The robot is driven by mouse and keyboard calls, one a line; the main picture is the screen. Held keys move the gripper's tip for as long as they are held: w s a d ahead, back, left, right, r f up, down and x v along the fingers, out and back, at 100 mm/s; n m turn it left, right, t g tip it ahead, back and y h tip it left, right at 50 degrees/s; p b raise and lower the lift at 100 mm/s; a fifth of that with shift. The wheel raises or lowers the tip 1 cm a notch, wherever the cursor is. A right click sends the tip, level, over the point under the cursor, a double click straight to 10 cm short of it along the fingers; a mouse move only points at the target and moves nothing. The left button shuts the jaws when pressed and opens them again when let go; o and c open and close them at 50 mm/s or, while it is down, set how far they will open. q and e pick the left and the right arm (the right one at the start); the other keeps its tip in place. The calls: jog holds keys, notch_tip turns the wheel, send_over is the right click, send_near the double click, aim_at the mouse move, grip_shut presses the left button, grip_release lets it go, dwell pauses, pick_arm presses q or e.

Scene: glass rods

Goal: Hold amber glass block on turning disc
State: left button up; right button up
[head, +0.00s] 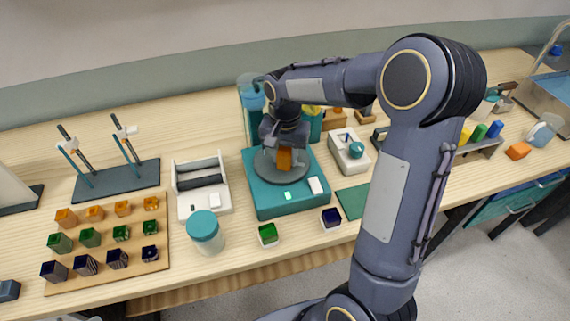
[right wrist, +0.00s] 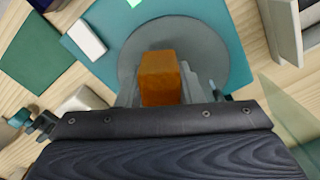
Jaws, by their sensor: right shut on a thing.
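The amber glass block (head: 284,158) is above the grey disc of the teal turning machine (head: 262,196). In the right wrist view the amber block (right wrist: 160,78) stands out between the fingers, over the grey disc (right wrist: 222,60). My right gripper (head: 283,147) is shut on the block; its fingers also show in the right wrist view (right wrist: 160,92). The block's far end is partly hidden by the gripper, and I cannot tell whether it touches the disc. My left gripper is not in view.
A wooden board (head: 75,227) with several coloured blocks lies at the left. A green block (head: 268,234) and a dark blue block (head: 331,219) sit on small white holders in front of the machine. A teal-lidded jar (head: 206,238) stands left of them. A green mat (head: 352,202) lies to the right.

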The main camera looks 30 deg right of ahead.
jog(key=shift+r+p, duration=3.15)
jog(key=shift+r, duration=0.9)
jog(key=shift+f, duration=0.1)
